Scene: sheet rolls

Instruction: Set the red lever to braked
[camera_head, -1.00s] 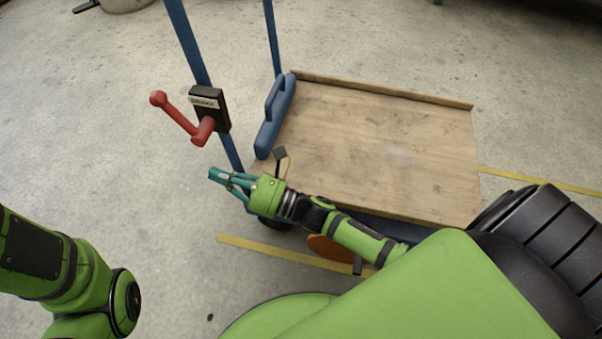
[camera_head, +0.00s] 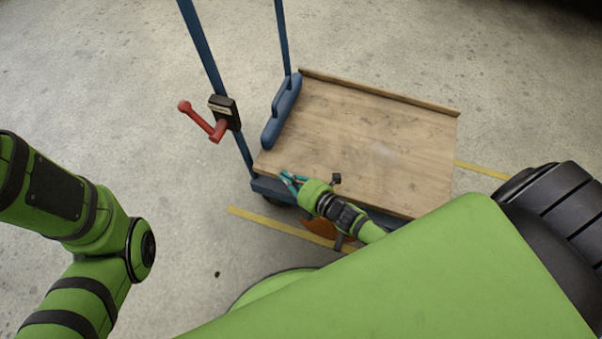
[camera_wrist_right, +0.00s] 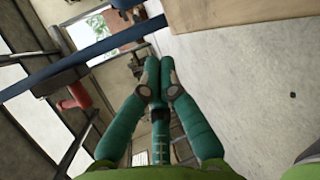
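The red lever (camera_head: 201,119) sits on a black box (camera_head: 227,111) fixed to a blue post of a cart. Its arm points up and left from the pivot, ending in a round knob. The box's label is too small to read. The lever also shows at the left of the right wrist view (camera_wrist_right: 75,96), partly cut by shadow and foreshortened. My right gripper (camera_head: 289,179) is over the cart's near left corner, below and right of the lever, apart from it. Its teal fingers (camera_wrist_right: 158,68) are together with nothing between them. My left gripper is out of view.
The cart's wooden deck (camera_head: 360,130) is bare, with a blue handle (camera_head: 282,110) at its left end. A second blue post (camera_head: 283,38) stands behind. Yellow floor tape (camera_head: 270,222) runs under the cart. The floor left of the lever is clear.

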